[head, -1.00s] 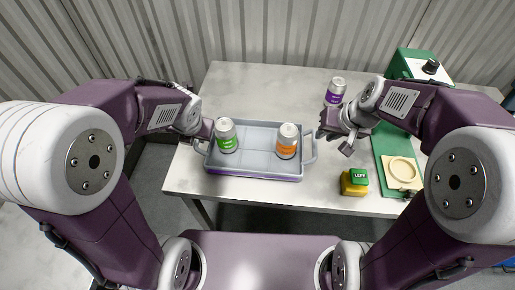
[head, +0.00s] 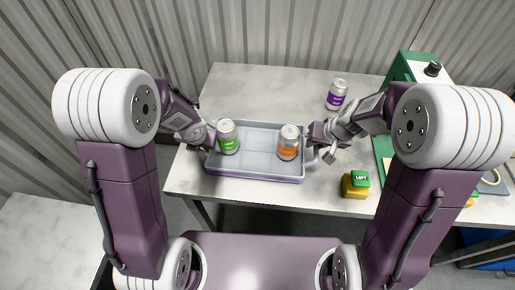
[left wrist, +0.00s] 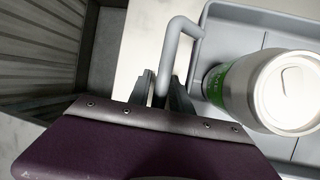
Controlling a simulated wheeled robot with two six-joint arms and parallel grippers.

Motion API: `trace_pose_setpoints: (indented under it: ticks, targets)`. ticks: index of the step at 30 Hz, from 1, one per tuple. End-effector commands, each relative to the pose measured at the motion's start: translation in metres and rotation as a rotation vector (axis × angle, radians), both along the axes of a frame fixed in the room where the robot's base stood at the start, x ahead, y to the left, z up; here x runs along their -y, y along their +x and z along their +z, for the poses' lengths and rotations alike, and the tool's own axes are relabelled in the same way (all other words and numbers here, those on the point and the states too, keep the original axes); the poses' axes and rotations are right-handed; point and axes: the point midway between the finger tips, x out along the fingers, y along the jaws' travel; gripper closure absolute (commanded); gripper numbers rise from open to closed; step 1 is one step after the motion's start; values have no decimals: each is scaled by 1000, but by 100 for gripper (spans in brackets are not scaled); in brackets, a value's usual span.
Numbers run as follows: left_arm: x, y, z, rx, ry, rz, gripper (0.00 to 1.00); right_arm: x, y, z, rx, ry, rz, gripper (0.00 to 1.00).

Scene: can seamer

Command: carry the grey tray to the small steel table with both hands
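The grey tray (head: 258,165) lies on the pale worktable and holds a green-labelled can (head: 228,137) at left and an orange-labelled can (head: 289,143) at right, both upright. My left gripper (head: 207,140) is at the tray's left handle. In the left wrist view, the fingers (left wrist: 163,92) stand close on both sides of the handle (left wrist: 168,58) and look shut on it. My right gripper (head: 321,150) is at the right handle; I cannot tell whether its fingers are closed. I cannot identify the small steel table in these views.
A purple-labelled can (head: 337,95) stands at the back of the worktable (head: 270,85). A yellow block with a green "LEFT" top (head: 356,183) is right of the tray. A green machine (head: 413,68) stands at the far right, partly behind my right arm. A ribbed wall is behind.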

Motion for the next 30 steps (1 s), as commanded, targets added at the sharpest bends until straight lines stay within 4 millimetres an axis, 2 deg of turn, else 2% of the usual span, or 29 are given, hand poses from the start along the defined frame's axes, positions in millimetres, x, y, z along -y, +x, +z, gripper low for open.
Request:
trace_pose_setpoints:
  ticks: [1,2,3,30]
  targets:
    - [0,0,0,0,0,0,83,0,0,0,0,0,0,89]
    - [0,0,0,0,0,0,92,0,0,0,0,0,0,97]
    - [0,0,0,0,0,0,100,0,0,0,0,0,0,100]
    - [0,0,0,0,0,0,100,0,0,1,0,0,0,100]
